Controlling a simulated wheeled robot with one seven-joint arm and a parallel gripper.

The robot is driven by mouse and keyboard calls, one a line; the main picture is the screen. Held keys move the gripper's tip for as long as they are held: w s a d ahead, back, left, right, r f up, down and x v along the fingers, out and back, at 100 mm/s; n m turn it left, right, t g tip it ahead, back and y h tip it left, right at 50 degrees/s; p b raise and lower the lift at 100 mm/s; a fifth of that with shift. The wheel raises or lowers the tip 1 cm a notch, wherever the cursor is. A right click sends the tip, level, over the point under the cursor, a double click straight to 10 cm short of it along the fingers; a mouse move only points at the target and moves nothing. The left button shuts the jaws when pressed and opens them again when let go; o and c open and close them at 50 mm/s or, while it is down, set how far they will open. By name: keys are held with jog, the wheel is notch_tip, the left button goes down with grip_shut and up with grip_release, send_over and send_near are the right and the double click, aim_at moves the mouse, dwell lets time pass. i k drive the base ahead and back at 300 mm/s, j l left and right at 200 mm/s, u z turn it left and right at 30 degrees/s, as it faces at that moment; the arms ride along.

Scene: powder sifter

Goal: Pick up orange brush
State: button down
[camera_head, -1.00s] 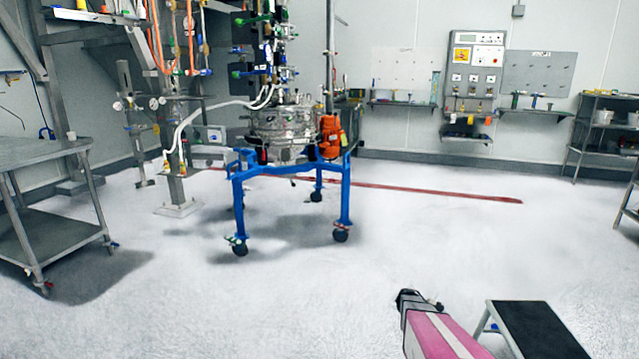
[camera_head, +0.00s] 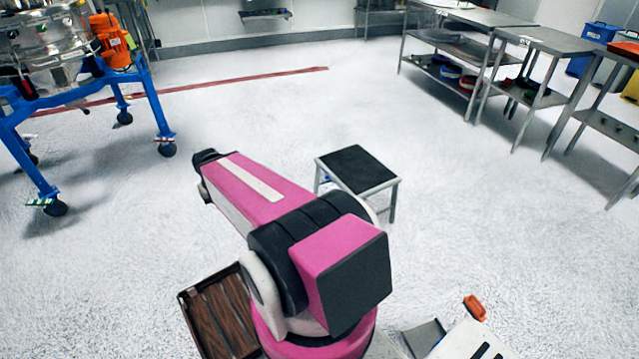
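I cannot make out an orange brush for certain. A small orange piece (camera_head: 475,308) shows at the bottom right, beside a white slotted part, too unclear to name. A red-orange item (camera_head: 626,48) sits at the far upper right, on or near the tables there, also too small to identify. My pink and black arm fills the lower middle of the view and reaches up and left over the floor. No gripper fingers can be seen.
A black-topped step stool (camera_head: 358,169) stands just beyond my arm. The blue wheeled frame (camera_head: 150,100) with an orange motor (camera_head: 112,42) stands at left. Steel tables (camera_head: 560,42) line the right, with blue bins (camera_head: 597,36) behind. Open floor lies between.

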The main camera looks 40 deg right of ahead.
aim_at(473, 309)
jog(key=z, duration=0.45)
jog(key=j+z, duration=0.15)
jog(key=z, duration=0.25)
jog(key=j+z, duration=0.1)
jog(key=z, duration=0.35)
jog(key=j+z, duration=0.1)
jog(key=z, duration=0.8)
jog(key=j+z, duration=0.15)
jog(key=z, duration=0.25)
jog(key=l+z, duration=0.15)
jog(key=z, duration=0.35)
jog(key=i+z, duration=0.15)
jog(key=z, duration=0.35)
